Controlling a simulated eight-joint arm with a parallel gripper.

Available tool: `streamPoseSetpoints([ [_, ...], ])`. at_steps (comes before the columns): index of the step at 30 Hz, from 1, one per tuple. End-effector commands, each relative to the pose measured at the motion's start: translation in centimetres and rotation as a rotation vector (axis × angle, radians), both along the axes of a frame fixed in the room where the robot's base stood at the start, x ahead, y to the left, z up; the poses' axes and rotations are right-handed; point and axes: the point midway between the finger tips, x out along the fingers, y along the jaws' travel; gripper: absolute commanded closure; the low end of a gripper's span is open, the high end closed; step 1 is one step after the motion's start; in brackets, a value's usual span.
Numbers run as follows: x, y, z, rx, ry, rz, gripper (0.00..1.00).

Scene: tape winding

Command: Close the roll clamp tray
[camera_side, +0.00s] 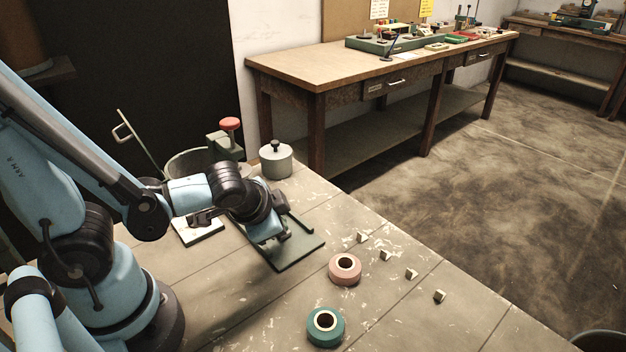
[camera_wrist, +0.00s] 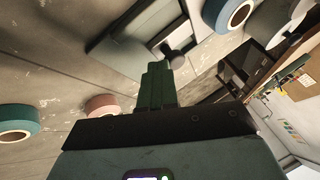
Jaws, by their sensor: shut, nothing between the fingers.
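The roll clamp tray (camera_side: 302,254) is a flat, dark grey-green plate on the bench in the side view, partly covered by my wrist. In the wrist view the tray (camera_wrist: 112,50) lies at upper centre, with a round grey knob (camera_wrist: 179,57) at its right side. My gripper (camera_side: 278,238) is low over the tray in the side view, its fingertips largely hidden. In the wrist view my gripper (camera_wrist: 155,68) has its green fingers together and empty, beside the knob. I cannot tell whether they touch it, or how far the tray is open.
A pink tape roll (camera_side: 345,269) and a teal roll (camera_side: 325,326) lie right of and in front of the tray. Several small pale blocks (camera_side: 411,274) line the bench's right edge. A grey lidded pot (camera_side: 276,162) stands behind. A blue roll (camera_wrist: 222,14) shows in the wrist view.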

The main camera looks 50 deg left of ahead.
Motion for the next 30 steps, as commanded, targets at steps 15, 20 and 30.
streamPoseSetpoints([
  [15, 0.0, 6.6, 0.0, 0.000, -0.001, 0.007, 1.00],
  [20, -0.1, 7.8, 0.0, 0.000, -0.003, 0.004, 1.00],
  [30, -0.1, 8.3, 0.1, 0.008, -0.001, 0.006, 1.00],
])
